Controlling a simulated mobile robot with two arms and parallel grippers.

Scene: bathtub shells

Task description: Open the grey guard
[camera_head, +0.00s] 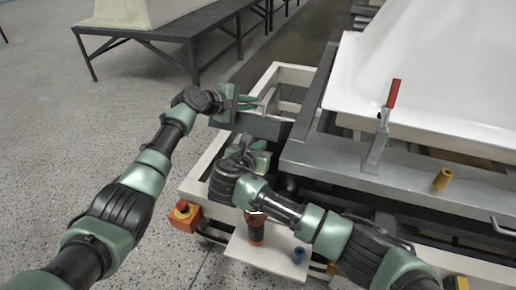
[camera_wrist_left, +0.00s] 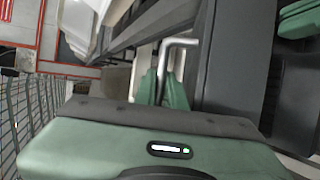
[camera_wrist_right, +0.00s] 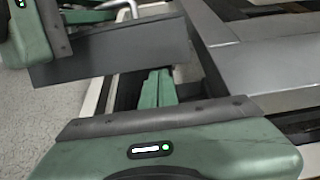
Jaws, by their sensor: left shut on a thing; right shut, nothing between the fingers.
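The grey guard (camera_head: 262,127) is a flat dark panel at the near left end of the machine frame. It stands on edge below my left gripper (camera_head: 262,103). In the left wrist view, the green fingers (camera_wrist_left: 164,88) are shut on a bent metal handle (camera_wrist_left: 180,43) beside the guard's dark panel (camera_wrist_left: 236,55). The guard (camera_wrist_right: 115,52) and part of its handle (camera_wrist_right: 122,6) also show in the right wrist view. My right gripper (camera_wrist_right: 158,88) is shut and empty, just on the near side of the guard and below its lower edge.
A white tub shell (camera_head: 430,75) lies on the grey frame (camera_head: 350,172). A red-handled clamp (camera_head: 391,95) and a yellow peg (camera_head: 443,179) stand on its edge. A red button box (camera_head: 185,215), an orange-black tool (camera_head: 256,230) and a blue item (camera_head: 299,255) are nearer.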

